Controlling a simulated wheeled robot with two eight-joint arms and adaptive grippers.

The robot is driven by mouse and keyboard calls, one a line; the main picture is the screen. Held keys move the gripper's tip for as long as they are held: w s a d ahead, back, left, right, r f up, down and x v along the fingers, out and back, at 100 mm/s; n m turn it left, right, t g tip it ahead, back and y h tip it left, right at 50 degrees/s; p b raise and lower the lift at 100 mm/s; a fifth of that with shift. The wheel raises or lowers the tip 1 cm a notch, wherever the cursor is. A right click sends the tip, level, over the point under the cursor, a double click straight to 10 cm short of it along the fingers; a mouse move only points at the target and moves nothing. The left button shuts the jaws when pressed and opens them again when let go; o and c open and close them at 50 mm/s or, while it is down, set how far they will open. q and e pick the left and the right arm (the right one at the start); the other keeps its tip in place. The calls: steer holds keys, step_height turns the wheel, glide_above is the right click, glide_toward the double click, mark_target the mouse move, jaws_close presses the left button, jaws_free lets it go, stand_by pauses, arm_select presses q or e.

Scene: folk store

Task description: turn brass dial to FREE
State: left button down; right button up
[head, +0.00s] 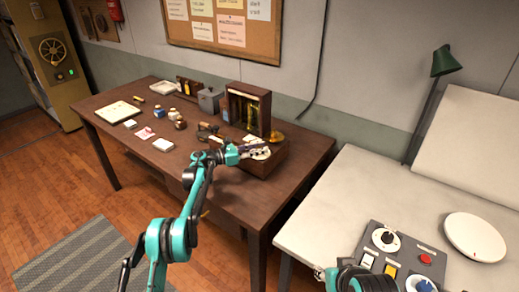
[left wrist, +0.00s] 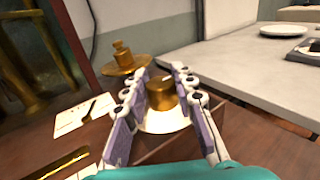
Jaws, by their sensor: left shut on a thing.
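The brass dial (left wrist: 160,97) is a short brass cylinder with a pale mark on its top, standing over a white disc (left wrist: 165,121) on a wooden box (head: 272,166). My left gripper (left wrist: 163,88) has its two purple-padded fingers on either side of the dial, shut on it. In the head view my left gripper (head: 258,151) reaches over the box top and mostly hides the dial. The lettering on the disc is too small to read, so I cannot tell the dial's setting. My right gripper (head: 320,272) shows only partly at the bottom.
A brass pan with a weight (left wrist: 124,59) stands just behind the dial. A wooden glass-fronted case (head: 247,108) rises behind the box. Cards, jars and a grey tin (head: 210,99) lie leftward on the desk (head: 200,160). A pale table (head: 345,205) with a control panel stands right.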

stand_by(0.4)
arm_select(q)
steer(key=c, duration=1.2)
jaws_free()
steer(key=v, duration=1.2)
steer(key=shift+w, duration=0.1)
